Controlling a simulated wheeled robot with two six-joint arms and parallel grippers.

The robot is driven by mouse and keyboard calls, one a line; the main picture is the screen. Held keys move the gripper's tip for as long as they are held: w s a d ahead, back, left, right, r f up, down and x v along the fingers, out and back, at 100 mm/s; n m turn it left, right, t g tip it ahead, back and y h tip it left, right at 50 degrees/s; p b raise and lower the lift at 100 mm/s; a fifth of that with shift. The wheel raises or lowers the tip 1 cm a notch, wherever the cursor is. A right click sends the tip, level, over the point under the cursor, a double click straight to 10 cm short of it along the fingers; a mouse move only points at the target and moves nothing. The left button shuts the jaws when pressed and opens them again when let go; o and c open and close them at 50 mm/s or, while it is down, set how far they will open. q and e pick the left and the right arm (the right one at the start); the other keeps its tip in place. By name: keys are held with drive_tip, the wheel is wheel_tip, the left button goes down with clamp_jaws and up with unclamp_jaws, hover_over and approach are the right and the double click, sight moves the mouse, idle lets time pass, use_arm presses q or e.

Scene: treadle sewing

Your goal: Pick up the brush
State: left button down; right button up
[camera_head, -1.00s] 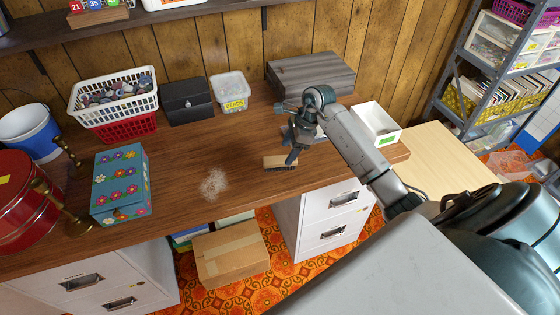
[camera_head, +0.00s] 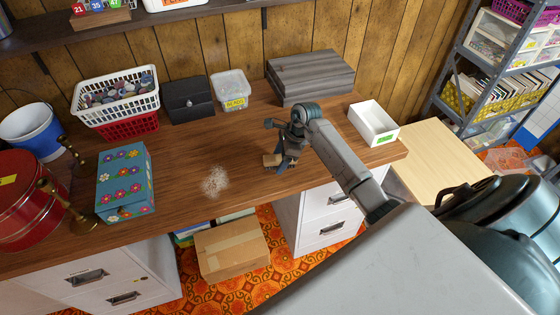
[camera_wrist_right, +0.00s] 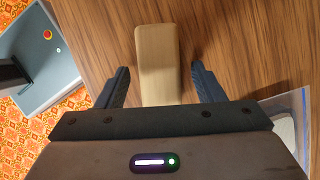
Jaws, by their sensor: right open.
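The brush (camera_head: 270,160) lies on the wooden tabletop, near its front edge. Most of it is hidden behind my right gripper (camera_head: 281,162) in the head view. In the right wrist view the brush's pale wooden back (camera_wrist_right: 158,60) shows between the two dark fingers of my right gripper (camera_wrist_right: 162,82). The fingers are open, with a gap on each side of the brush, and do not appear to touch it. My left gripper is not in view.
A pale dust patch (camera_head: 215,181) lies left of the brush. A flowered box (camera_head: 125,182), a dark box (camera_head: 187,100), a clear tub (camera_head: 230,92), a grey wooden case (camera_head: 310,78) and a white tray (camera_head: 373,124) stand around it.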

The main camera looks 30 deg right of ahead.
drive_tip(key=shift+f+b, duration=0.2)
drive_tip(key=shift+b, duration=0.2)
idle(0.4)
drive_tip(key=c, duration=1.1)
drive_tip(key=shift+r+p, duration=0.45)
drive_tip(key=shift+p, duration=0.25)
wheel_tip(320, 180, up, 2)
drive_tip(key=shift+r+b, duration=0.2)
drive_tip(key=shift+b, duration=1)
drive_tip(key=shift+s+a+r+b, duration=0.35)
drive_tip(key=shift+s+a+b, duration=0.35)
drive_tip(key=shift+s+a, duration=1.15)
drive_tip(key=shift+s+a+r+b, duration=0.4)
drive_tip(key=shift+s+a+b, duration=0.5)
drive_tip(key=shift+s, duration=1.7)
drive_tip(key=shift+s+a+r+b, duration=0.35)
drive_tip(key=shift+s+a+b, duration=0.15)
drive_tip(key=shift+s+a, duration=1.45)
